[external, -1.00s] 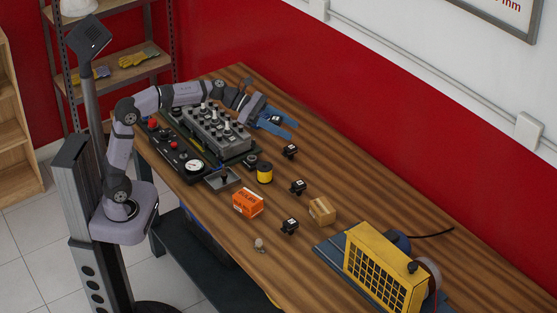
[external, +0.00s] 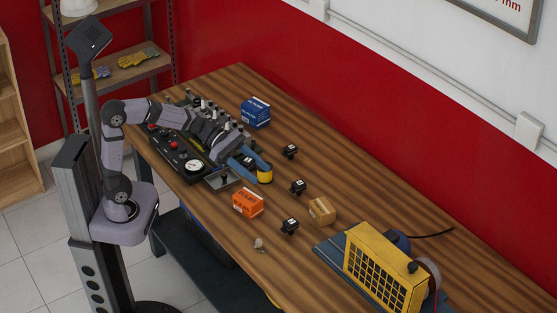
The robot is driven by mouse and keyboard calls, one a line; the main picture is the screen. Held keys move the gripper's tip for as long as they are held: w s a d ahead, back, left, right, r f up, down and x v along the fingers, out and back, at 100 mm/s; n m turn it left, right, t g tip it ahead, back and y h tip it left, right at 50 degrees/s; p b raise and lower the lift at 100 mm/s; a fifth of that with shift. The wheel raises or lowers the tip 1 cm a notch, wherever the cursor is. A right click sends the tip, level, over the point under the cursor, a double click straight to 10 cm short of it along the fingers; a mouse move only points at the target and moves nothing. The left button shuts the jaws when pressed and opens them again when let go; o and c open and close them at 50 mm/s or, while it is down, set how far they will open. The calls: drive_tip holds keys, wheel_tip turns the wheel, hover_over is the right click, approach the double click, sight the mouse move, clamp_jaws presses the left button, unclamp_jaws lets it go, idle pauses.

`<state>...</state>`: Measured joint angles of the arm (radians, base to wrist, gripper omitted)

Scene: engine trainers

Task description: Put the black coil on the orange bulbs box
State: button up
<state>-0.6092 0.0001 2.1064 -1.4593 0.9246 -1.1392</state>
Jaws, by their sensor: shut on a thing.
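My gripper (external: 252,168) with its blue fingers is low over the table, in front of the grey engine trainer. It is shut on the black coil (external: 248,160), a small dark thing seen between the fingers and mostly hidden by them. The orange bulbs box (external: 248,203) lies on the table below the gripper in the picture, clear of it. Whether the coil still touches the table cannot be told.
A yellow spool (external: 265,174) is right at the fingertips. A blue box (external: 256,112) is behind the gripper. Small black relays (external: 298,187) and a cardboard box (external: 322,211) stand to the right. A small grey tray (external: 222,181) is left of the orange box.

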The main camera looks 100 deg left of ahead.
sight(256, 201)
drive_tip(key=shift+f+b, duration=0.7)
drive_tip(key=shift+f, duration=3.9)
drive_tip(key=shift+f, duration=0.15)
drive_tip(key=shift+f, duration=0.1)
drive_tip(key=o, duration=1.2)
drive_tip(key=shift+r, duration=0.25)
drive_tip(key=v, duration=1.2)
drive_tip(key=shift+f, duration=0.1)
